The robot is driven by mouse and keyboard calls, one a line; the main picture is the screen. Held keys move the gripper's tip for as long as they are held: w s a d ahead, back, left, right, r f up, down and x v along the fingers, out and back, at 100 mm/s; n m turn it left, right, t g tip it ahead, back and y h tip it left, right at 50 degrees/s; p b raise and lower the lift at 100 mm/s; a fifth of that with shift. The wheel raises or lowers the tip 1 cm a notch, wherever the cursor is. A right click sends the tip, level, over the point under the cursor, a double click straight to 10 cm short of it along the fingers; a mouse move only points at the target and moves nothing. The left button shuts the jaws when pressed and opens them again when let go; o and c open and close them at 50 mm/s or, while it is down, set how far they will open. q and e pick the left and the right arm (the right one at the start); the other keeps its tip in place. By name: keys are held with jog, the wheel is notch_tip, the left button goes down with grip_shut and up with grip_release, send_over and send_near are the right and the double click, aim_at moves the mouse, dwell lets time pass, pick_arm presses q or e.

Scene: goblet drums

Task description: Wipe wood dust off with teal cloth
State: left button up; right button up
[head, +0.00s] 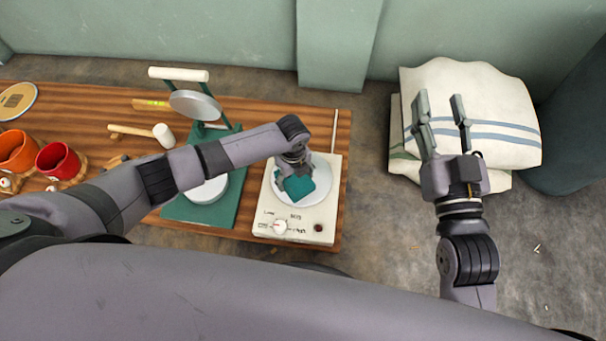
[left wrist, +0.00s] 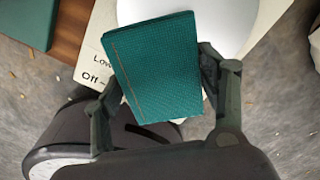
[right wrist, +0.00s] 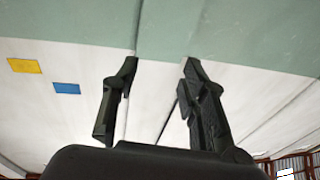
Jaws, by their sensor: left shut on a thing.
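The teal cloth (head: 297,187) is a folded textured pad over the round white plate (head: 318,185) of a cream machine (head: 320,228) at the table's right end. My left gripper (head: 294,172) is shut on the cloth. In the left wrist view, the cloth (left wrist: 155,65) sits between the two fingers (left wrist: 158,95). I cannot tell if the cloth touches the plate. No wood dust can be made out on the plate. My right gripper (head: 441,115) is open and empty, in front of the cushions; its fingers also show apart in the right wrist view (right wrist: 158,80).
A green press with a round plate (head: 195,105) stands left of the machine. A mallet (head: 160,133), a red cup (head: 58,160) and an orange cup (head: 15,150) are on the wooden table. Striped cushions (head: 490,110) lie on the floor at right. Floor in front right is clear.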

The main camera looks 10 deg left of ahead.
jog(key=shift+d+f+g+h+p, duration=0.2)
jog(key=shift+f+g, duration=0.4)
jog(key=shift+f, duration=0.45)
jog(key=shift+d+f+g+h+p, duration=0.1)
jog(key=shift+f+g+h+p, duration=0.15)
jog(key=shift+f+g, duration=0.6)
jog(key=shift+f+t, duration=0.2)
jog(key=shift+t, duration=0.05)
